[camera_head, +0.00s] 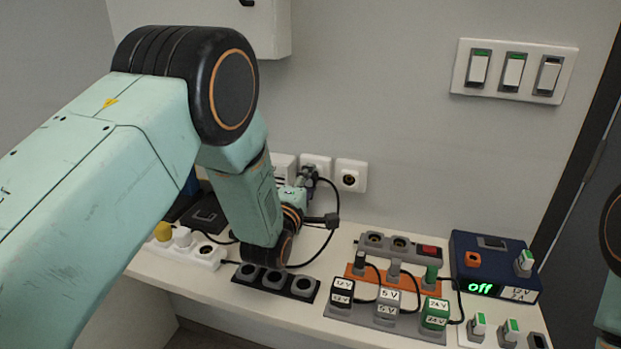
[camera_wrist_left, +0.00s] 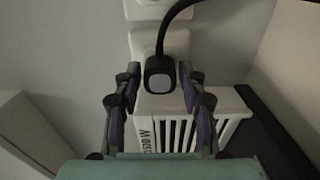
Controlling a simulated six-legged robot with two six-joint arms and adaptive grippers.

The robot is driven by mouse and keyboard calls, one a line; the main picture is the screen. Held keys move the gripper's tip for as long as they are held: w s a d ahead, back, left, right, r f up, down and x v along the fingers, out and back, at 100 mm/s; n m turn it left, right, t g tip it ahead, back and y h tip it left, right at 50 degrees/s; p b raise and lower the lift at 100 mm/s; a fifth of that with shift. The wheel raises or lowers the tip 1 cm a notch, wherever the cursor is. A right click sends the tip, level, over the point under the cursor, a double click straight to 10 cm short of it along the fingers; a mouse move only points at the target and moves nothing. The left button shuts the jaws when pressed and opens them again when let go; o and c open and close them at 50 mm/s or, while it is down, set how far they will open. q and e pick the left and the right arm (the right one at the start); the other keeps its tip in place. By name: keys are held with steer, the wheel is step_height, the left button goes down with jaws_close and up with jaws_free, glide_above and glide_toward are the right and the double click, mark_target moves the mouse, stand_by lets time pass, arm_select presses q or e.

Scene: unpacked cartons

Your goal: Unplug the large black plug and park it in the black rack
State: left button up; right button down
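The large black plug (camera_wrist_left: 160,76) sits in a white wall socket (camera_wrist_left: 176,42), with its cable arching up to the right in the left wrist view. My left gripper (camera_wrist_left: 159,82) is open, its fingers on either side of the plug with a small gap at each side. In the head view the left gripper (camera_head: 306,178) is at the wall socket, partly hidden by its own wrist. The black rack (camera_head: 276,281), a strip with round holes, lies empty on the table below my left arm. My right gripper is out of view.
A white strip (camera_head: 203,257) with plugs lies left of the rack. Labelled adapters (camera_head: 388,302), a grey outlet strip (camera_head: 400,246) and a blue power box (camera_head: 492,263) reading "off" stand to the right. A black cable (camera_head: 338,198) hangs beside my left gripper.

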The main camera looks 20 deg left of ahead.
mark_target(308, 183)
arm_select(q)
jaws_close()
steer(key=shift+s, duration=0.2)
stand_by(0.3)
steer(key=shift+s, duration=0.15)
steer(key=shift+s+p, duration=0.35)
steer(key=shift+s, duration=0.4)
steer(key=shift+s, duration=0.1)
steer(key=shift+s+a+p, duration=0.1)
steer(key=shift+s+p, duration=0.7)
steer(key=shift+s, duration=0.95)
steer(key=shift+s, duration=0.1)
